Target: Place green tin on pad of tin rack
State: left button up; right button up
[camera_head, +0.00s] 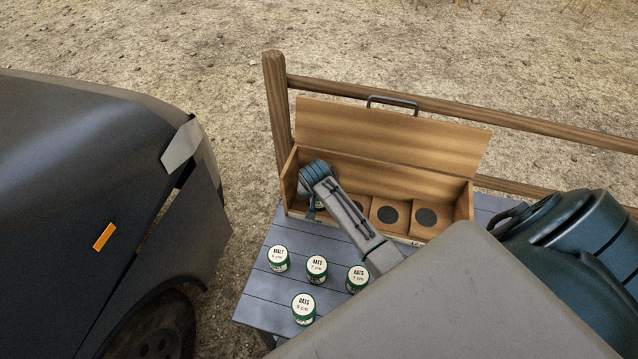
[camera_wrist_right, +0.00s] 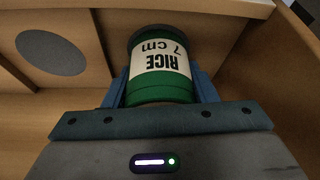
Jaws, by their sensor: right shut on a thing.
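My right gripper (camera_head: 314,204) is inside the left end of the wooden tin rack (camera_head: 392,152). In the right wrist view its blue jaws are shut on a green tin (camera_wrist_right: 162,88) with a cream label reading "RICE 7 cm", upside down in that picture. The tin is mostly hidden by the gripper in the head view. I cannot tell whether its base touches the rack floor. Round dark pads show bare in the compartments to the right, such as the middle pad (camera_head: 388,214) and the right pad (camera_head: 426,217). One pad also shows in the wrist view (camera_wrist_right: 52,52). My left gripper is out of view.
Several green tins stand on the grey slatted table (camera_head: 262,302) in front of the rack, including the malt tin (camera_head: 279,259) and an oats tin (camera_head: 304,308). A wooden fence (camera_head: 275,110) runs behind. A dark vehicle (camera_head: 90,200) is at left.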

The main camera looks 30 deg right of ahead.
jog(key=o, duration=1)
jog(key=shift+f, duration=0.1)
jog(key=shift+o, duration=0.2)
jog(key=b+v, duration=0.1)
jog(key=v, duration=1.1)
jog(key=shift+b, duration=0.35)
